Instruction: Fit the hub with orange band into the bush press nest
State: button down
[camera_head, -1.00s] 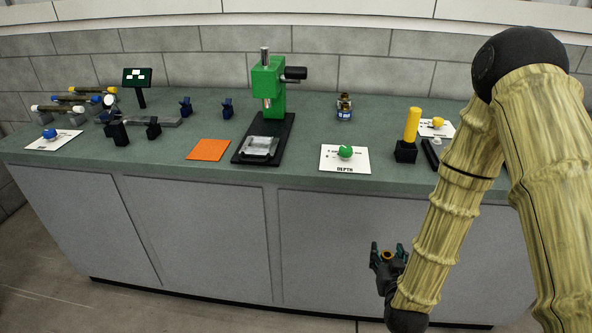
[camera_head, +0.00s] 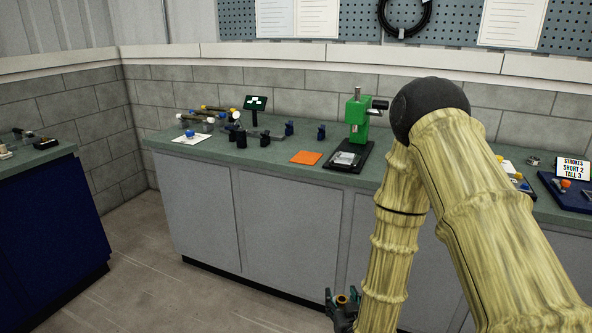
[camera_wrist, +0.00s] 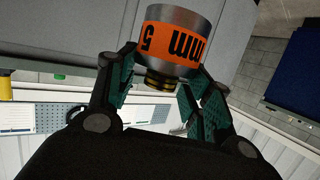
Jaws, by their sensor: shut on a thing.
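My gripper (camera_head: 343,303) is low in front of the bench's cabinet doors in the head view, below the bench top. It is shut on the hub with orange band (camera_wrist: 172,42), a grey metal cylinder marked "5 mm" on its orange band, with a brass end. In the head view only the hub's small brass-coloured top (camera_head: 342,299) shows between the fingers. The green bush press (camera_head: 357,118) stands on the bench with a clear or silvery block, perhaps the nest (camera_head: 346,158), on its black base. My arm hides the bench right of the press.
An orange square (camera_head: 306,157) lies left of the press. Black holders, rods and a small dark screen (camera_head: 256,103) stand further left on the bench top. A blue cabinet (camera_head: 50,215) is at far left. A sign reading strokes, short 2, tall 3 (camera_head: 572,168) stands at right.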

aim_at(344, 160)
jog(key=u, duration=0.9)
jog(key=i, duration=0.65)
jog(key=z, duration=0.6)
jog(key=i, duration=0.55)
jog(key=z, duration=0.6)
